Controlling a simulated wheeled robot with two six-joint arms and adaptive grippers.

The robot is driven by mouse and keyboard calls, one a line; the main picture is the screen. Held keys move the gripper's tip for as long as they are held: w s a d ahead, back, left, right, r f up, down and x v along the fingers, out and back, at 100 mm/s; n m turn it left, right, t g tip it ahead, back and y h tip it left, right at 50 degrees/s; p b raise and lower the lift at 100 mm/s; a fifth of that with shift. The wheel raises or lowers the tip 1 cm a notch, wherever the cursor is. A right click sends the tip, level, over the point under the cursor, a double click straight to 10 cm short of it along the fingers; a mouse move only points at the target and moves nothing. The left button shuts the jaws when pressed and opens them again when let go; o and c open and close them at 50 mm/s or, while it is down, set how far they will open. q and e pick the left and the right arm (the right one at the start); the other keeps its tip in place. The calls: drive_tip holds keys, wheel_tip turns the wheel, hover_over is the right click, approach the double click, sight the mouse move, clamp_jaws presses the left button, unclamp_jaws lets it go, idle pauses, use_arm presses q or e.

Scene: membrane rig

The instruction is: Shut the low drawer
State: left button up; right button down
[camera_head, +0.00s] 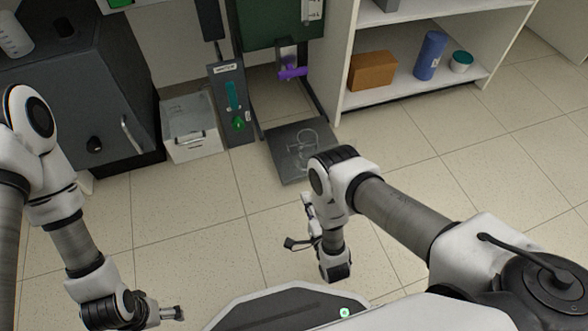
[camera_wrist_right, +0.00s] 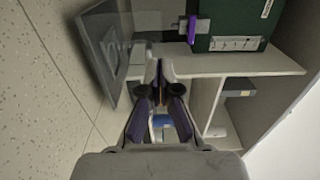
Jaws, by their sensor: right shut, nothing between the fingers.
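A low, pale box-like drawer (camera_head: 190,128) with a handle on its front stands on the floor, beside the dark cabinet in the head view. Its top looks open, but I cannot tell how far it is pulled out. My right gripper (camera_head: 307,204) is well to the right of the drawer and nearer to me, partly hidden by my own arm. In the right wrist view its fingers (camera_wrist_right: 160,68) are together and empty, and the drawer does not show there. My left gripper (camera_head: 174,313) is low at the left, below the drawer and apart from it; its fingers are too small to read.
The dark cabinet (camera_head: 75,105) has a door handle and knob. A rig with a green panel (camera_head: 278,22) and purple valve handle (camera_head: 292,73) stands over a grey floor plate (camera_head: 282,160). A white shelf (camera_head: 395,90) is at right. The tiled floor ahead is clear.

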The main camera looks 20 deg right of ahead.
sight(290, 160)
drive_tip(key=w+b, duration=0.2)
drive_tip(key=w, duration=0.2)
drive_tip(key=w+b, duration=0.2)
drive_tip(key=w, duration=0.1)
drive_tip(key=w+b, duration=0.2)
drive_tip(key=w, duration=0.2)
drive_tip(key=shift+w+a+f, duration=0.25)
drive_tip(key=shift+w, duration=0.05)
drive_tip(key=shift+w+r, duration=0.15)
drive_tip(key=shift+w, duration=0.25)
use_arm(q)
wheel_tip(290, 160, down, 8)
drive_tip(key=shift+w+r, duration=0.15)
drive_tip(key=shift+a, duration=0.1)
use_arm(e)
drive_tip(key=shift+w+r, duration=0.1)
drive_tip(key=shift+w, duration=0.05)
